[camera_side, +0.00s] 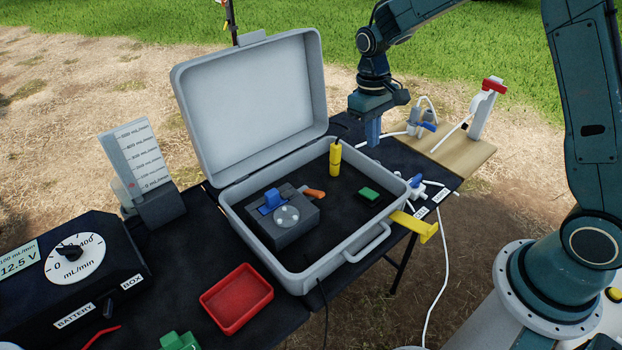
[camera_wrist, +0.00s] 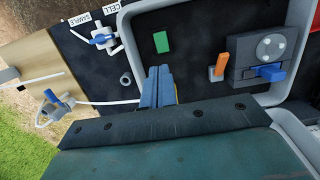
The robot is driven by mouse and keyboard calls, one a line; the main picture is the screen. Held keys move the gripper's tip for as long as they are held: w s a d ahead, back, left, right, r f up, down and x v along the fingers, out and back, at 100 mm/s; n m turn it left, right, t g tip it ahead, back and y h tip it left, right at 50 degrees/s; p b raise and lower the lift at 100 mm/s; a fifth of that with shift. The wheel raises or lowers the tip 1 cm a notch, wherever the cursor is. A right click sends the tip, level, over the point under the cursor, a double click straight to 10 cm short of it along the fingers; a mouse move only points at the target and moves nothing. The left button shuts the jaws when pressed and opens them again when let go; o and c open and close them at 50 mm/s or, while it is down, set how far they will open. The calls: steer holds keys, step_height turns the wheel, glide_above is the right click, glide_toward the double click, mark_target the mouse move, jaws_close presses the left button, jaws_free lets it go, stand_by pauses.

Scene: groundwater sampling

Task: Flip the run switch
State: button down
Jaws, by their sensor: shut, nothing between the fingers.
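My gripper (camera_side: 373,143) is shut and empty, pointing down above the table by the back right wall of the open grey case (camera_side: 252,229). In the wrist view its closed blue fingers (camera_wrist: 158,70) lie across the case edge. A grey pump block (camera_side: 291,232) with a round face and blue lever (camera_side: 271,199) sits inside the case, with an orange handle (camera_side: 314,193) beside it. They also show in the wrist view, as the block (camera_wrist: 246,60) and orange handle (camera_wrist: 218,66). No part is labelled as the run switch; I cannot tell which it is.
A black box (camera_side: 105,262) with a mL/min dial (camera_side: 76,262) stands at the left. A yellow cylinder (camera_side: 335,160) and green block (camera_side: 370,194) are in the case. A red tray (camera_side: 237,302) lies in front. Tubing and blue valves (camera_side: 416,181) lie right.

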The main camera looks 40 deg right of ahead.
mark_target(372, 194)
steer(key=shift+w+g, duration=0.2)
steer(key=shift+g, duration=0.1)
steer(key=shift+f, duration=0.1)
steer(key=s+f, duration=0.1)
steer(key=f, duration=0.8)
steer(key=s+f, duration=0.1)
steer(key=f, duration=0.3)
steer(key=shift+s+f, duration=0.25)
steer(key=shift+s, duration=0.1)
stand_by(0.4)
steer(key=shift+s+f+t, duration=0.45)
steer(key=shift+f+t, duration=0.1)
steer(key=shift+t, duration=0.25)
steer(key=shift+w, duration=0.3)
